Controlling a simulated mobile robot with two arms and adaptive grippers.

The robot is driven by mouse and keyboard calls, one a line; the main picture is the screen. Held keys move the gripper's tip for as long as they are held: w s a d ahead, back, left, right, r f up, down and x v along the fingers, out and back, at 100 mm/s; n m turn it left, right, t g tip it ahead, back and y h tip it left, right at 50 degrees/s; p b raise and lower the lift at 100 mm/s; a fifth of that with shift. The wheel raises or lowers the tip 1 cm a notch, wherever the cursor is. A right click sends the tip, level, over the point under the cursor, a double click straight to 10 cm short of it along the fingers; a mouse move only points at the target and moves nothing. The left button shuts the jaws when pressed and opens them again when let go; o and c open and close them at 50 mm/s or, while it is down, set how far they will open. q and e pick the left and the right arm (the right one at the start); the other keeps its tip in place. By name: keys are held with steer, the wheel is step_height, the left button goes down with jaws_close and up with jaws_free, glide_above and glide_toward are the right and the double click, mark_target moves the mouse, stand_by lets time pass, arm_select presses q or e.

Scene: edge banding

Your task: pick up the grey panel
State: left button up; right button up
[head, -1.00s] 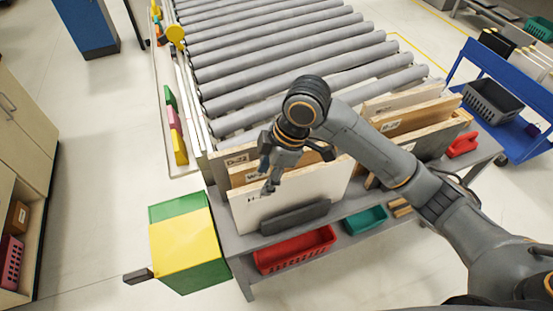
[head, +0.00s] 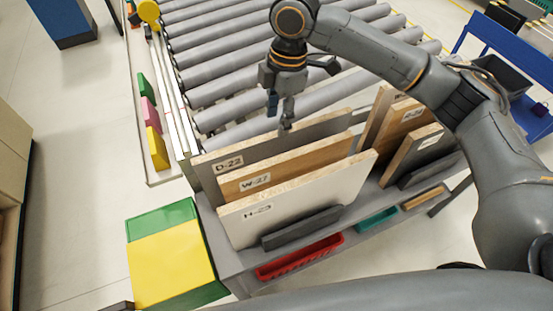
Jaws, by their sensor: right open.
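A grey panel (head: 206,176) labelled D-22 stands upright at the back of the left group in the rack, nearest the rollers. A wood-toned panel (head: 234,188) labelled W-27 and a white panel (head: 240,228) labelled H-23 stand in front and hide much of it. My right gripper (head: 280,112) is open and empty, fingers pointing down. It appears over the grey panel's top edge; its fingertips overlap the panel in the picture, and I cannot tell whether they touch. My left gripper is not in view.
Another group of panels (head: 410,150), one also greyish, stands to the right. The roller conveyor (head: 215,65) lies behind the rack. A red bin (head: 300,258) and a teal bin (head: 377,220) sit below. A yellow-green box (head: 170,262) stands at left.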

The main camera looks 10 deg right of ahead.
mark_target(275, 145)
steer(key=f, duration=0.3)
steer(key=shift+a+f, duration=0.2)
steer(key=shift+f, duration=0.05)
step_height(275, 145, down, 3)
steer(key=shift+w+f+p, duration=0.1)
steer(key=shift+p, duration=0.55)
step_height(275, 145, down, 4)
steer(key=shift+r+p, duration=0.25)
steer(key=shift+p, duration=0.35)
steer(key=shift+f, duration=0.3)
steer(key=shift+a, duration=0.1)
jaws_close()
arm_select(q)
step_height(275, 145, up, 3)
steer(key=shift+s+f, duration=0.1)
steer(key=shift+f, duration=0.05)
arm_select(e)
steer(key=shift+w+r, duration=0.1)
steer(key=shift+w, duration=0.1)
